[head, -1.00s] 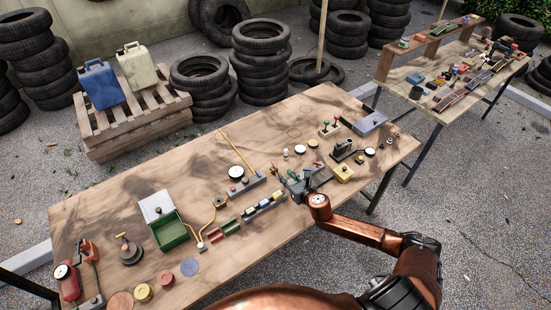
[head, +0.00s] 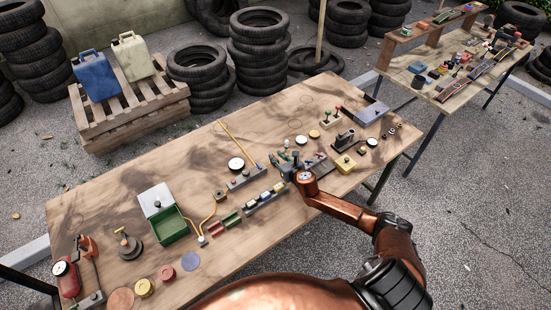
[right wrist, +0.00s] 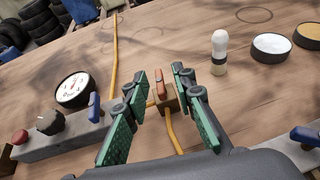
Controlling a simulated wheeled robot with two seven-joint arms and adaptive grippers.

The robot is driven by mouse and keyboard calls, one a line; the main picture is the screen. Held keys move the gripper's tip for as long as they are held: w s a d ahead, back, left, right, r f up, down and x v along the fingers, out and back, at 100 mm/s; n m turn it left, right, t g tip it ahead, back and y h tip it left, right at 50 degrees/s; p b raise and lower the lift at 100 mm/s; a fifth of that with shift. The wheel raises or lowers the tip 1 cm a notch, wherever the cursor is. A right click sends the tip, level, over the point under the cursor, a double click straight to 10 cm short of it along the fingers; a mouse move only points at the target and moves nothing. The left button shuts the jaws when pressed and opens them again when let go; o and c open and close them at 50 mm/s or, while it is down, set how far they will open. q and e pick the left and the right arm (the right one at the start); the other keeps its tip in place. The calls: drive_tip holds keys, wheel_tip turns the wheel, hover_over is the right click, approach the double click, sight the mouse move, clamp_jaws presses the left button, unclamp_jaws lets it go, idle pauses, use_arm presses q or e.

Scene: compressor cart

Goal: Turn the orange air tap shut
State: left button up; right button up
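The orange air tap shows in the right wrist view as a short orange handle (right wrist: 160,84) on a small brass-coloured block (right wrist: 169,98). A yellow hose (right wrist: 171,133) runs from the block towards me. My right gripper (right wrist: 160,94) is open, with one green-padded finger on each side of the tap. I see no clear contact between fingers and handle. In the head view my right gripper (head: 286,158) is low over the middle of the workbench (head: 120,195), and I cannot make out the tap there. My left gripper is out of view.
Left of the gripper, a grey panel (right wrist: 48,142) carries a dial gauge (right wrist: 74,90), a knob and a blue lever (right wrist: 94,108). A white-topped peg (right wrist: 219,52) stands to the right. A green box (head: 171,230) is further left. The bench's back strip is mostly clear.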

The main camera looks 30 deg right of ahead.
drive_tip(key=shift+c, duration=0.5)
clamp_jaws()
